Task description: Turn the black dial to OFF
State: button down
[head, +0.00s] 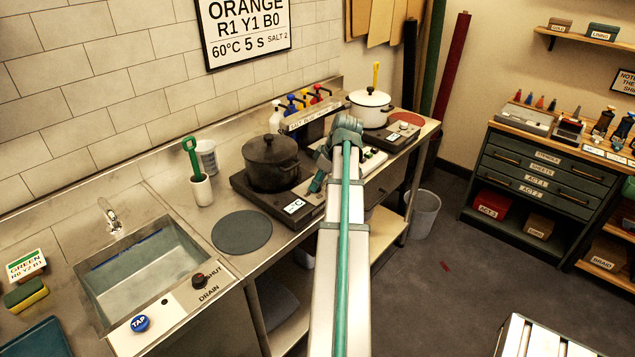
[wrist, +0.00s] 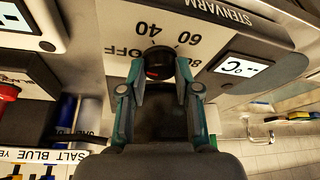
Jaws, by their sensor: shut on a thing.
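The black dial (wrist: 158,60) sits on a pale hot plate panel (wrist: 120,68) in the wrist view, where the markings appear upside down. Around it are OFF, 40, 60 and 80. A red mark shows on the dial's lower edge in this view; which marking it points to I cannot tell. My gripper (wrist: 160,66) has its fingers on either side of the dial and is shut on it. In the head view my gripper (head: 318,180) is at the front of the hot plate (head: 240,186) under the black pot, and the dial is hidden there.
The black pot (head: 272,162) stands just left of my gripper. A display (wrist: 240,68) next to the dial shows °C with dashes. A second hot plate with a white pot (head: 370,110) is further right. A bottle rack (head: 312,118) stands behind. A round grey mat (head: 242,232) lies left.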

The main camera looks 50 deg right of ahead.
jog(key=shift+n, duration=0.5)
jog(key=c, duration=0.8)
grip_release()
jog(key=v, duration=1.2)
jog(key=shift+d, duration=0.15)
jog(key=shift+d+f, duration=0.1)
jog(key=shift+f, duration=0.05)
